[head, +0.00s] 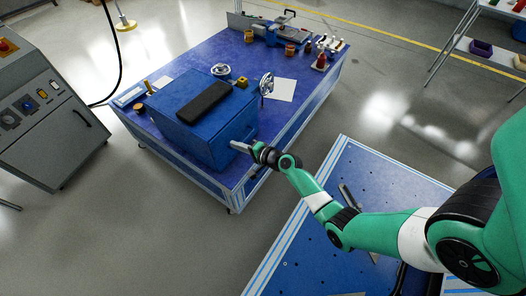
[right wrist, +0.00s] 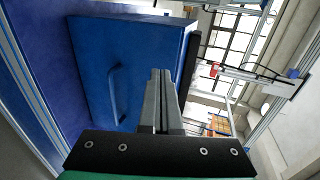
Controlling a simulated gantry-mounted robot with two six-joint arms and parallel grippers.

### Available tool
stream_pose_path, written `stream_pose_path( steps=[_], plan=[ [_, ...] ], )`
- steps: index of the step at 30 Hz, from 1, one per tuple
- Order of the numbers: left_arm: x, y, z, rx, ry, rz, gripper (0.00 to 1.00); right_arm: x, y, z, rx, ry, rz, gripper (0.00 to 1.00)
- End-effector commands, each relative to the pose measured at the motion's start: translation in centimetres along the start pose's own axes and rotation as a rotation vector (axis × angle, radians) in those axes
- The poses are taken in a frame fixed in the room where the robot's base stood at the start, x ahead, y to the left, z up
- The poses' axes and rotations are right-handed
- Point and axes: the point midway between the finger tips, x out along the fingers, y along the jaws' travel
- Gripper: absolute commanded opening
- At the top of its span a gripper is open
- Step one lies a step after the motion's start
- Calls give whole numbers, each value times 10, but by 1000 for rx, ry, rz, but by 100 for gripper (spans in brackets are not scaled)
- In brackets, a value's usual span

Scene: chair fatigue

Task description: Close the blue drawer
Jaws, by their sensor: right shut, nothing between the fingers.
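A blue drawer box (head: 182,135) stands on a blue-topped workbench (head: 300,105) in the head view. In the right wrist view its flat blue front (right wrist: 150,45) with a blue bar handle (right wrist: 114,95) fills the left half. I cannot tell how far the drawer stands out. My right gripper (head: 240,147) is at the box's right front corner, shut and empty. In the right wrist view its closed fingers (right wrist: 160,75) point toward the front, right of the handle. Whether they touch it is unclear. My left gripper is not in view.
A black flat object (head: 204,101) lies on the box. A metal part (head: 266,84) and a white sheet (head: 284,91) are beside it. A grey control console (head: 45,115) stands at the left. A second blue table (head: 375,180) is nearer. Open floor lies left of the workbench.

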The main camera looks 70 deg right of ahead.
Motion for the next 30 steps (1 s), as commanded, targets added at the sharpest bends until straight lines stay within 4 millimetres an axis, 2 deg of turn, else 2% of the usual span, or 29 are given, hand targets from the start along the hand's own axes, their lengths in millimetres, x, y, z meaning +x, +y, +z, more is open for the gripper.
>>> stream_pose_path(
  steps=[1, 6, 11, 26, 28, 30],
  plan=[
    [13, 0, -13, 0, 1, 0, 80, -19, -8, -1, 3, 3, 3, 0],
    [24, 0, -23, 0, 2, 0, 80, -60, -6, -1, 3, 3, 1, 0],
    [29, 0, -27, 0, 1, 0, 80, -82, -3, 0, 2, 2, 1, 0],
    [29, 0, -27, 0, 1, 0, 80, -86, -2, 1, -1, -2, 0, 0],
    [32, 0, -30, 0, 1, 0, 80, -84, -9, 10, -9, -23, -3, 0],
    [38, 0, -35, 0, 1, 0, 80, -77, -31, 25, -34, -61, -25, 0]
  ],
)
